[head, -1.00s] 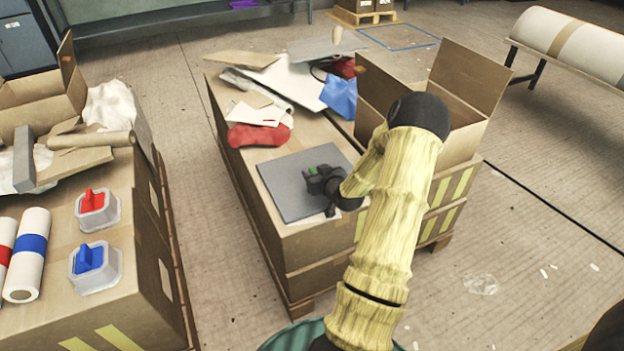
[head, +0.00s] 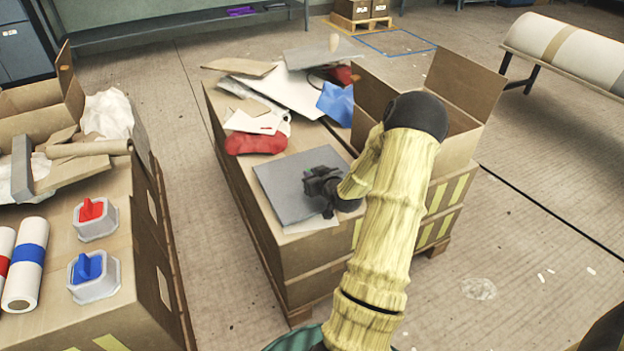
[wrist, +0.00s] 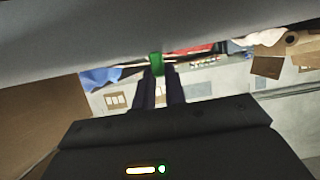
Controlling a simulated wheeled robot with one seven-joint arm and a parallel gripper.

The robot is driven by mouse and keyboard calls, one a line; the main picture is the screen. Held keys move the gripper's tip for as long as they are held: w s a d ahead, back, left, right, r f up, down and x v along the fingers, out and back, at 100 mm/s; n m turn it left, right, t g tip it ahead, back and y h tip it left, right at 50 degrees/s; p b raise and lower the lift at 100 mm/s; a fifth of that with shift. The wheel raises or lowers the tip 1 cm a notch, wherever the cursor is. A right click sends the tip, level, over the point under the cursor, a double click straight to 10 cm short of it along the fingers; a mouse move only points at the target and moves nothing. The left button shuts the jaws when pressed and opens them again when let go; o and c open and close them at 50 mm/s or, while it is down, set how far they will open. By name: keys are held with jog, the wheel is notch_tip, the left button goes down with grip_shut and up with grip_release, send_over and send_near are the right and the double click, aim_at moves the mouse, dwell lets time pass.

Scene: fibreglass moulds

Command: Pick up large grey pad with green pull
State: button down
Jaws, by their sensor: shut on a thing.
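The large grey pad (head: 285,190) is a flat square at the near end of the middle cardboard stack. My gripper (head: 322,184) is over its right side, with the fingers dark and partly hidden by the wrist. In the wrist view, the green pull (wrist: 156,62) sits between the tips of my gripper (wrist: 158,78), which is shut on it. The pad's grey face (wrist: 90,35) fills the top of that view. The pull is hidden in the head view. I cannot tell clearly whether the pad is clear of the cardboard.
Behind the pad lie a red bag (head: 256,142), a blue piece (head: 336,102) and white sheets. An open carton (head: 455,150) stands to the right. The left stack holds a red-handled block (head: 95,218), a blue-handled block (head: 92,275) and rolls. Floor separates the stacks.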

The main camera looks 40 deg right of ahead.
notch_tip(320, 180, up, 8)
jog(key=p, duration=0.2)
jog(key=shift+f, duration=0.25)
